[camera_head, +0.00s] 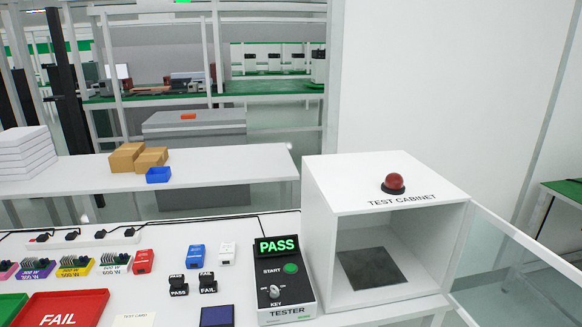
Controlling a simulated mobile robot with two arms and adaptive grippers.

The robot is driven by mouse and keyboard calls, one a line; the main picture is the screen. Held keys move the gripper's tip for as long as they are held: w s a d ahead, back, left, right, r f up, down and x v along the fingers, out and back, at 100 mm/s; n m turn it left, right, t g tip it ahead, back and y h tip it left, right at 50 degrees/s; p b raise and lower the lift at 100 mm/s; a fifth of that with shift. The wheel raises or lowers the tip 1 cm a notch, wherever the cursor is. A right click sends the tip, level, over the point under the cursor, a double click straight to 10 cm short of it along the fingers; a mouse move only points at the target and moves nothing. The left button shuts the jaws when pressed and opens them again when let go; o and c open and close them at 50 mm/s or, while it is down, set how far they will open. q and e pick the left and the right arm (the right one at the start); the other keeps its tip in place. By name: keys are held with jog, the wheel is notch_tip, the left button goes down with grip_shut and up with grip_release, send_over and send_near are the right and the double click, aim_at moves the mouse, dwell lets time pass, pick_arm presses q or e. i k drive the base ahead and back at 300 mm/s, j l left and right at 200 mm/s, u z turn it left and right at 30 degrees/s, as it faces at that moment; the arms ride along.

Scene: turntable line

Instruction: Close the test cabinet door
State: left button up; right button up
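The white test cabinet (325,215) stands at the right end of the bench, with a red dome (393,183) on top. Its front is open, and a dark square pad (385,270) lies on its floor. I see nothing on the pad. The door (520,238) looks like a clear panel with a white frame. It stands swung open from the cabinet's right front edge, reaching toward the lower right, where the picture cuts it off. Neither of my grippers is in view.
The tester (287,292), its display (277,246) reading PASS, stands just left of the cabinet. Several small blocks, colored racks and a red FAIL tray (95,298) cover the bench to the left. A white wall rises behind the cabinet.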

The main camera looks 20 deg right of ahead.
aim_at(569, 270)
jog(key=l, duration=0.5)
jog(key=k+l+u, duration=0.1)
jog(key=l, duration=0.4)
jog(key=k+l, duration=0.15)
jog(key=l, duration=0.35)
jog(key=k+l, duration=0.1)
jog(key=l, duration=0.45)
jog(key=l+u, duration=0.1)
jog(key=l, duration=0.4)
jog(key=k+l, duration=0.2)
jog(key=l, duration=0.3)
